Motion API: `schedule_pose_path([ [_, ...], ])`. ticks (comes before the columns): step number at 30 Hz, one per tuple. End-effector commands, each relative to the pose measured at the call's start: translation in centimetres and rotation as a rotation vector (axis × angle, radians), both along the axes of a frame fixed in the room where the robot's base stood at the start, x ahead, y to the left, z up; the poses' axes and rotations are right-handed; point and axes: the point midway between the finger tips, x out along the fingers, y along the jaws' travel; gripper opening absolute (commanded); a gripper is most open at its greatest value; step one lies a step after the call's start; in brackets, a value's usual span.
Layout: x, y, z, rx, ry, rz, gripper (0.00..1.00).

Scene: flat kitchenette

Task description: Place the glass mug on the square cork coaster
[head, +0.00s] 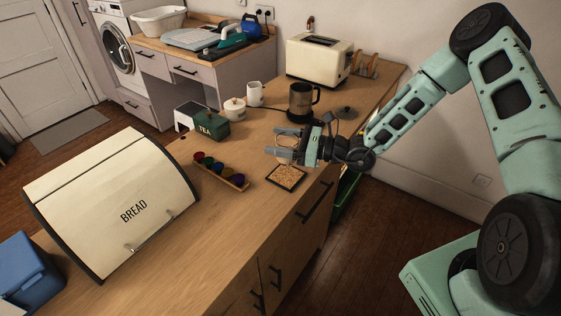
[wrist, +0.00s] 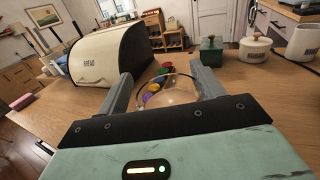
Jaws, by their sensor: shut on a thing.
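The glass mug (head: 287,155) is clear and hard to make out in the head view. My gripper (head: 284,142) is shut on it, one finger on each side. In the wrist view the mug (wrist: 180,94) shows as a clear rim and wall between the two fingers of my gripper (wrist: 163,82). The square cork coaster (head: 286,178) has a dark border and lies on the wooden counter, just below the mug in the head view. Whether the mug's base touches anything cannot be told. The coaster is hidden in the wrist view.
A tray of coloured pots (head: 221,172) lies left of the coaster, near the cream bread box (head: 115,200). The green tea box (head: 209,126), white sugar pot (head: 234,111) and dark kettle (head: 303,101) stand behind. The counter's front edge is close to the coaster's right.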

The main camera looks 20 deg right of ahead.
Motion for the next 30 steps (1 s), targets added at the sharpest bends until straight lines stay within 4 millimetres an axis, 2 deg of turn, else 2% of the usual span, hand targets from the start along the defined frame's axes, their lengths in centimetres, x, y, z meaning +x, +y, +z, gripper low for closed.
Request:
schedule_pose_path([
  [8,0.0,0.1,-2.2,0.001,-0.001,0.002,0.38],
  [16,-0.1,0.1,-5.5,0.000,0.000,0.002,0.38],
  [30,-0.1,0.0,-6.3,0.001,-0.001,0.002,0.38],
])
